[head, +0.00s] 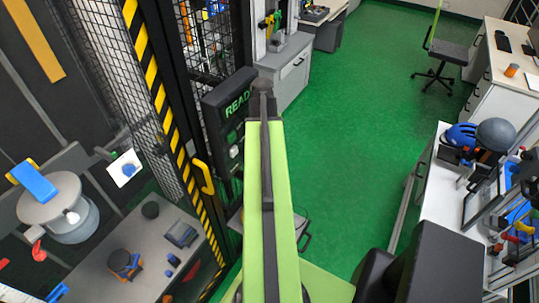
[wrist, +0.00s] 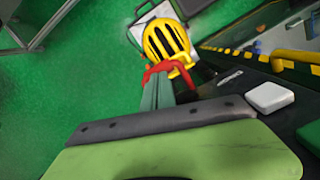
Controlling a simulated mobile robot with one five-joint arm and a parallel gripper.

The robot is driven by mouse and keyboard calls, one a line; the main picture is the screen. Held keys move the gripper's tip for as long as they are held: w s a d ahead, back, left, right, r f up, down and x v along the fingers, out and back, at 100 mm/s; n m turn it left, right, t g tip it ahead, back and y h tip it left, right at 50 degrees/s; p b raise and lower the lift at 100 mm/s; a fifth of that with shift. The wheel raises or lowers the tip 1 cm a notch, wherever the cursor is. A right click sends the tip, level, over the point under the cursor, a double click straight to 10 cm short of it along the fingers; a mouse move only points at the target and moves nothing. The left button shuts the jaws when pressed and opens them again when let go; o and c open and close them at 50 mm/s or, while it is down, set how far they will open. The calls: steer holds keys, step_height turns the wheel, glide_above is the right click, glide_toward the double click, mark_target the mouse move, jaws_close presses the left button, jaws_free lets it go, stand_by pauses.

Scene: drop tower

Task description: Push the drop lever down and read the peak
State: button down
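The control panel (head: 230,100) is a dark box on the tower's cage, with green letters beginning "READ"; my arm covers the rest of the display. A white button (wrist: 270,97) shows on a dark box in the wrist view. A grey-green part with a red tip, apparently my gripper (wrist: 166,72), points away at the middle. Its red tip overlaps the lower edge of a yellow domed thing with dark slots (wrist: 168,40); contact is unclear. Whether the fingers are open or shut does not show. My arm hides the gripper in the head view. I cannot clearly identify the drop lever.
A yellow handle (head: 203,177) sits on the striped cage post, close left of my arm. A white bench (head: 450,190) with helmets is at right. The green floor (head: 350,130) between is clear.

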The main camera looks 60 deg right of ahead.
step_height(320, 180, down, 5)
steer(key=b, duration=0.4)
steer(key=shift+r+b, duration=0.2)
steer(key=shift+b, duration=0.15)
steer(key=shift+r, duration=0.15)
steer(key=shift+w+d+r+p, duration=0.25)
steer(key=shift+w+r+p, duration=0.1)
steer(key=shift+w, duration=0.25)
steer(key=shift+w+d+r+p, duration=0.25)
steer(key=shift+w+p, duration=0.05)
steer(key=shift+w, duration=0.3)
